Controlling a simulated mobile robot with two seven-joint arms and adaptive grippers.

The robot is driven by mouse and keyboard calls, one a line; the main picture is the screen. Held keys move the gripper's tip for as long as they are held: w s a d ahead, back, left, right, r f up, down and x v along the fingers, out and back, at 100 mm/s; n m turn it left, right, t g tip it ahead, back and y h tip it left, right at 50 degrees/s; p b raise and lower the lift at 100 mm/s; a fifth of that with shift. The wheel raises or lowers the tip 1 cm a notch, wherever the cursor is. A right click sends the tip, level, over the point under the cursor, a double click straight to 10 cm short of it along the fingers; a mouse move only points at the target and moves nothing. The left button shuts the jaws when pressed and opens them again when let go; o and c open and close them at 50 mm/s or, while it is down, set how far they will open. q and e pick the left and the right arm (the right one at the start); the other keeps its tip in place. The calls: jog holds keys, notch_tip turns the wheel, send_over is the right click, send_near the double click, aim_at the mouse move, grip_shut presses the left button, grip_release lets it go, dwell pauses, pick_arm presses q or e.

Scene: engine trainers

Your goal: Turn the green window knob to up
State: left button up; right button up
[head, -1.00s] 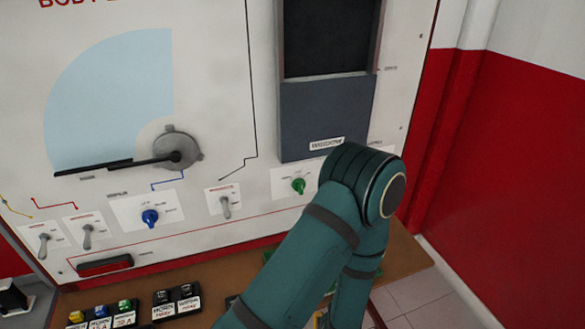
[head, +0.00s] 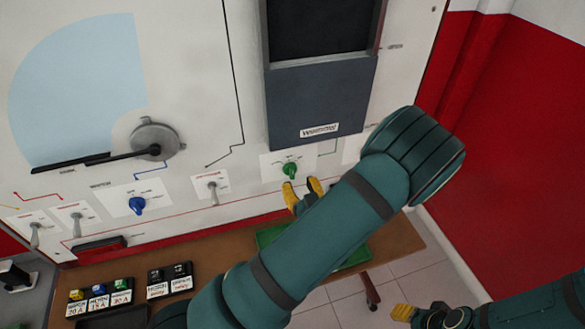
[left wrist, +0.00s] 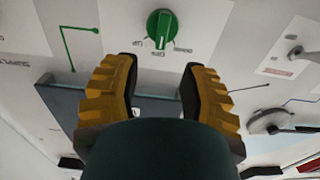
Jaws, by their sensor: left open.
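The green window knob (head: 290,169) sits on a white label plate under the dark window panel (head: 322,105) on the board. In the left wrist view the knob (left wrist: 162,30) is above the fingertips; its pale pointer line points toward the middle mark, between the up and down marks. My left gripper (head: 303,190), with yellow fingers, is open just below and right of the knob in the head view. The two fingers (left wrist: 158,82) are spread with nothing between them and appear apart from the knob. My right gripper (head: 404,312) shows only partly at the bottom right.
A blue knob (head: 137,205), a grey toggle switch (head: 212,190) and a large grey dial (head: 156,140) are on the board to the left. A brown table (head: 235,250) below holds labelled blocks (head: 98,297) and a green tray (head: 268,235).

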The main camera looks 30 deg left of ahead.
aim_at(293, 170)
pick_arm(q)
jog(key=x, duration=0.6)
jog(key=shift+w+a, duration=0.1)
jog(key=shift+a, duration=0.05)
grip_shut()
